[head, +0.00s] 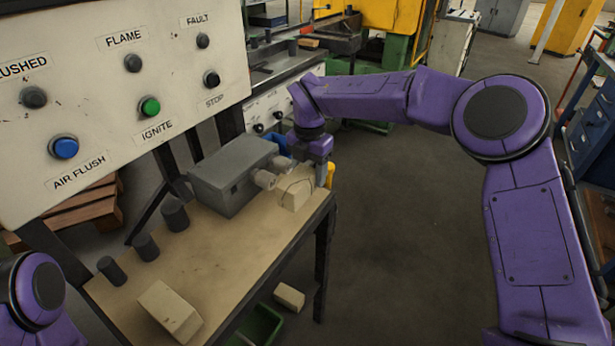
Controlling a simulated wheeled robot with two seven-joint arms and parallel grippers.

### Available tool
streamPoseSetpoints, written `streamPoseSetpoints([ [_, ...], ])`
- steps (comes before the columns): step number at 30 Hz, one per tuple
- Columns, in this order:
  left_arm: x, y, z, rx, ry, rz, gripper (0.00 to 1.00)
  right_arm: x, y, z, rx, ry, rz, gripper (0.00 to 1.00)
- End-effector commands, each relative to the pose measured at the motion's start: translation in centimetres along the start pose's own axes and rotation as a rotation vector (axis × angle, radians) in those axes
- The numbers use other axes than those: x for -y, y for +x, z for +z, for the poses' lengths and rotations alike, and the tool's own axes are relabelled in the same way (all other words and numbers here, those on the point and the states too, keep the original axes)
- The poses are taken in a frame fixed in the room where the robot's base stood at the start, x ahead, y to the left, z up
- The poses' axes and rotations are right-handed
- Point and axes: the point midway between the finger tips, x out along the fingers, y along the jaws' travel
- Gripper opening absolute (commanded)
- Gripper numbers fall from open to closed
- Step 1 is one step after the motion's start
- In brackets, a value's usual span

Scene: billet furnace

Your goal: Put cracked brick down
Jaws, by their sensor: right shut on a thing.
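A pale brick (295,195) with a thin dark line across it, which looks like the cracked brick, is at the far right corner of the bench (236,257). My right gripper (308,178) is above it, shut on it from the far side. The fingertips are small and partly hidden. The brick is on or just above the bench top; I cannot tell which. Another pale brick (170,311) lies at the bench's near end. My left gripper is out of view; only part of that arm shows at lower left.
A grey metal box (232,175) and small round grey pieces (265,180) stand close left of the held brick. Several dark cylinders (145,247) line the bench's left side. A pale block (289,297) and a green bin (260,326) are below the bench. The bench's middle is clear.

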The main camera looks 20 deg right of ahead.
Motion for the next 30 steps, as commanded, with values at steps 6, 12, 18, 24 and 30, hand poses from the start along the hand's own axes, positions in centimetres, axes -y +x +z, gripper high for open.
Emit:
streamPoseSetpoints([
  [6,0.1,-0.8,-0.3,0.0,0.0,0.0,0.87,-1.0,2.6,1.3,-0.001,0.0,-0.003,0.15],
  [12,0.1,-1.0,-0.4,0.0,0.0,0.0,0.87,-1.0,4.9,1.2,0.0,0.0,0.001,0.15],
  [18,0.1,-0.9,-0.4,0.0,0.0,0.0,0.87,-1.0,5.0,1.2,0.0,0.0,0.001,0.15],
  [24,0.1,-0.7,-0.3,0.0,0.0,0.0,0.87,-1.0,5.3,1.2,-0.001,0.0,0.001,0.83],
  [30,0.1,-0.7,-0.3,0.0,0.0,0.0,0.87,-1.0,5.2,1.2,-0.001,0.0,0.0,0.83],
])
